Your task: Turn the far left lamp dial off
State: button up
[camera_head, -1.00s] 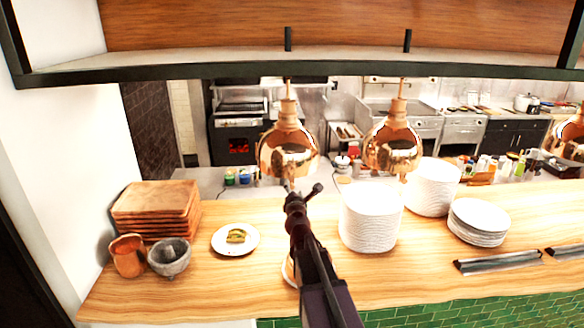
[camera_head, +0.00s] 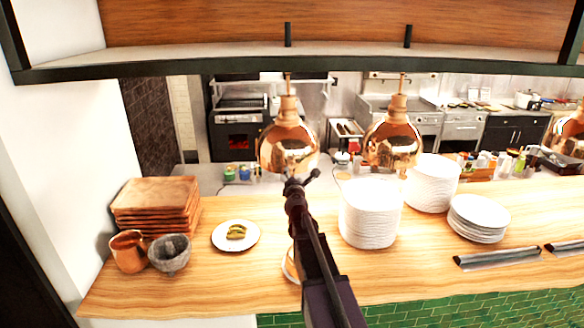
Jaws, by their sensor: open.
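The far left copper lamp (camera_head: 288,145) hangs over the counter from a thin stem. I cannot make out its dial in this view. My gripper (camera_head: 302,182) is small and dark, seen from behind, at the end of my arm. It appears just below the lower right rim of that lamp; whether it touches the lamp is unclear. It is open and I see nothing between its fingers. A second copper lamp (camera_head: 392,143) hangs to the right, and a third (camera_head: 567,135) is cut by the right edge.
A wooden counter (camera_head: 215,280) runs below the lamps. On it stand stacked wooden trays (camera_head: 155,200), a copper mug (camera_head: 128,252), a stone mortar (camera_head: 169,256), a plate with food (camera_head: 222,243) and white plate stacks (camera_head: 368,220). A dark-edged shelf (camera_head: 200,70) spans above.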

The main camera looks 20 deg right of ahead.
aim_at(292, 166)
jog(key=x, duration=0.7)
jog(key=shift+w+f, duration=0.1)
grip_shut()
